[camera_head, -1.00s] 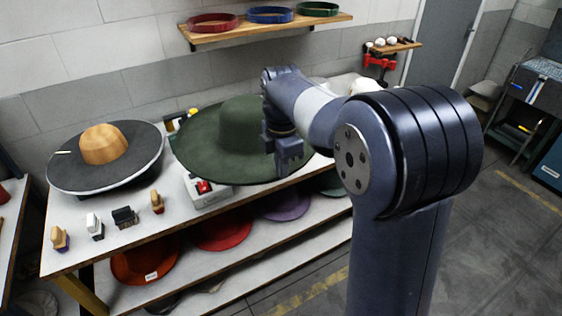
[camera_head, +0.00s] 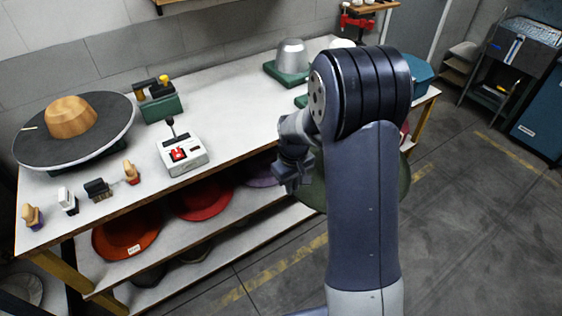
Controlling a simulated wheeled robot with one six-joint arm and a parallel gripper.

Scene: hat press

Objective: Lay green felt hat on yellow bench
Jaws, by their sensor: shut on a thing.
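My gripper (camera_head: 291,181) is shut on the green felt hat (camera_head: 314,188), in front of the bench's front edge. The hat is mostly hidden behind my arm. A strip of its brim shows right of the gripper, and another shows past the arm's right side. I cannot see its crown or how the fingers grip it. The long bench (camera_head: 233,93) has a white top, a wooden edge and yellow legs. No other bench with yellow on it shows.
A grey brimmed disc with a wooden crown block (camera_head: 71,117) sits at the bench's left. Several brushes, a control box (camera_head: 183,156), a green-based tool (camera_head: 160,104) and a metal hat form (camera_head: 291,56) stand on top. Hats lie on the lower shelf. The top's middle is clear.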

